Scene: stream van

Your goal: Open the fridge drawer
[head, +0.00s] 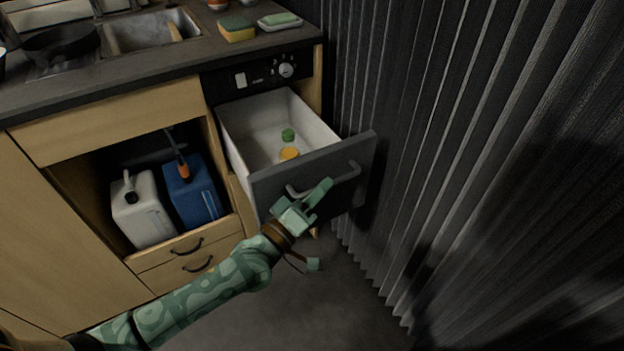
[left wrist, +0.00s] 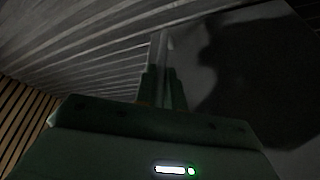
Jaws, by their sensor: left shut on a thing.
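The fridge drawer (head: 312,182) stands pulled out from the cabinet in the head view, with a dark grey front and a white inside. The left wrist view shows the fingers (left wrist: 162,85) around a pale bar, with the dark drawer front (left wrist: 240,70) behind. My right gripper is not in view.
A pleated dark curtain (head: 450,130) hangs close on the right of the drawer. A white canister (head: 141,210) and a blue canister (head: 193,190) stand in the open cabinet at left. A sponge (head: 237,30) and a soap dish (head: 280,22) lie on the counter. Floor below is clear.

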